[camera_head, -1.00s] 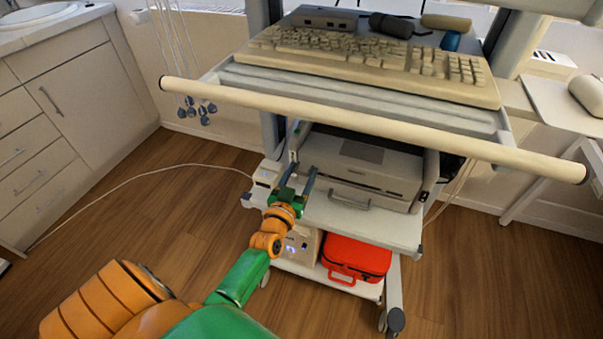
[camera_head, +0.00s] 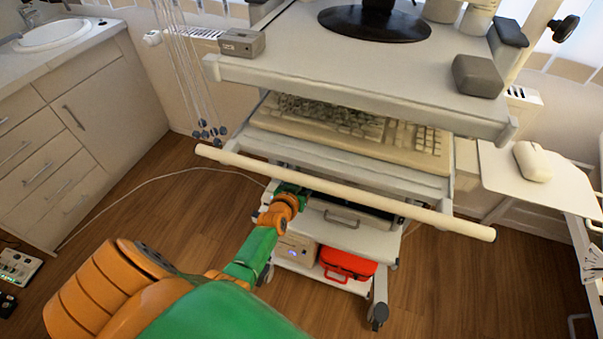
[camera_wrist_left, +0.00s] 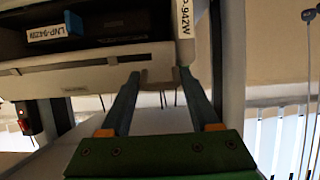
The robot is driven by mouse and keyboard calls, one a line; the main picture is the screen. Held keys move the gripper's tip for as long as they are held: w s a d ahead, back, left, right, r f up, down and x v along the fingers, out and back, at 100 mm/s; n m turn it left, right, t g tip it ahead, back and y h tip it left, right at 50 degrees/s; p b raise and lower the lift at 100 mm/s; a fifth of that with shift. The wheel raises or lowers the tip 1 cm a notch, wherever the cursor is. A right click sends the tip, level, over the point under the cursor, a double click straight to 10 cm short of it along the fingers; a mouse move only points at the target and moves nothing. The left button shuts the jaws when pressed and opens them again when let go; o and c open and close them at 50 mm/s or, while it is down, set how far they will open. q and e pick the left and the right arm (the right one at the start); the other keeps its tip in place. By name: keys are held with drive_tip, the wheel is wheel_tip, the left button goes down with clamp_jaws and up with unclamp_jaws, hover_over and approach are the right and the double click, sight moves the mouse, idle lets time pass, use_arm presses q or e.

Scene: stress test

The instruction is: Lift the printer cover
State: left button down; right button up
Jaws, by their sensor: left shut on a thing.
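The printer (camera_head: 372,223) stands on the cart shelf below the keyboard tray. Its top is largely hidden by the tray and a white bar, and a dark strip shows at its upper front. In the left wrist view a pale panel (camera_wrist_left: 88,72) of the printer lies beside a dark opening (camera_wrist_left: 115,22) with labels. My left gripper (camera_head: 290,188) is at the printer's left side, partly hidden behind the bar. In the wrist view its fingers (camera_wrist_left: 160,76) stand apart around a pale edge, shut on what appears to be the printer cover. My right gripper is out of view.
The keyboard (camera_head: 350,130) and the upper shelf (camera_head: 370,85) overhang the printer. A red case (camera_head: 346,264) sits on the lower shelf. Open wooden floor lies left of the cart.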

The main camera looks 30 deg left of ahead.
use_arm(q)
drive_tip(key=r, duration=0.1)
drive_tip(key=w+r+p, duration=0.1)
drive_tip(key=r, duration=0.1)
drive_tip(key=w+r+p, duration=0.1)
drive_tip(key=shift+w+a+r, duration=0.15)
drive_tip(key=shift+a+r, duration=0.05)
drive_tip(key=shift+r, duration=0.2)
drive_tip(key=shift+w+a+r+p, duration=0.2)
drive_tip(key=shift+w+r+p, duration=0.3)
drive_tip(key=shift+w+r, duration=0.3)
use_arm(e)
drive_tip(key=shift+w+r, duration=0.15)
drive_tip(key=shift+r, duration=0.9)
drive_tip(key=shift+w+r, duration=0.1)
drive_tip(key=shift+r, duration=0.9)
use_arm(q)
drive_tip(key=shift+c, duration=1.7)
unclamp_jaws()
drive_tip(key=shift+d+f, duration=0.1)
drive_tip(key=shift+d, duration=0.05)
